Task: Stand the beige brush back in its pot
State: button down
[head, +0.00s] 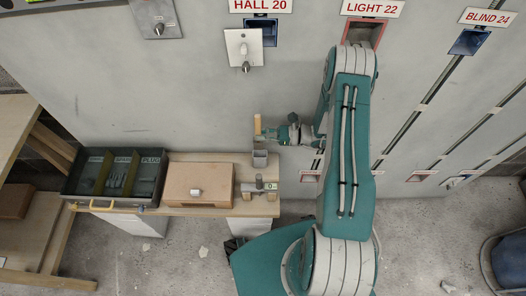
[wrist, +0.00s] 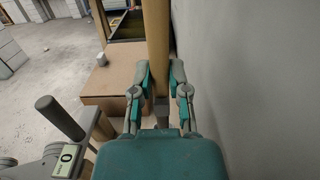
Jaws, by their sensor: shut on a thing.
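The beige brush (head: 257,123) is upright between the fingers of my gripper (head: 268,132), which is shut on it. In the wrist view the beige brush (wrist: 157,45) rises between the two teal-and-grey fingers of my gripper (wrist: 159,92). A small grey pot (head: 260,159) stands on the bench edge beside the wall, directly below the brush in the head view. I cannot tell whether the brush's lower end is inside the pot or above it. The fingers and palm hide much of that area in the wrist view.
A brown box (head: 185,184) with a pale knob sits on the bench, left of the pot. A dark divided tray (head: 147,179) is farther left. A grey device with a "0" display (head: 270,186) is in front of the pot. The wall (head: 200,100) stands close behind.

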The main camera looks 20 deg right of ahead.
aim_at(263, 152)
jog(key=f, duration=1.1)
jog(key=shift+d+f, duration=0.2)
jog(key=shift+f, duration=0.05)
jog(key=c, duration=0.6)
grip_release()
jog(key=v, duration=1.2)
jog(key=shift+s, duration=0.1)
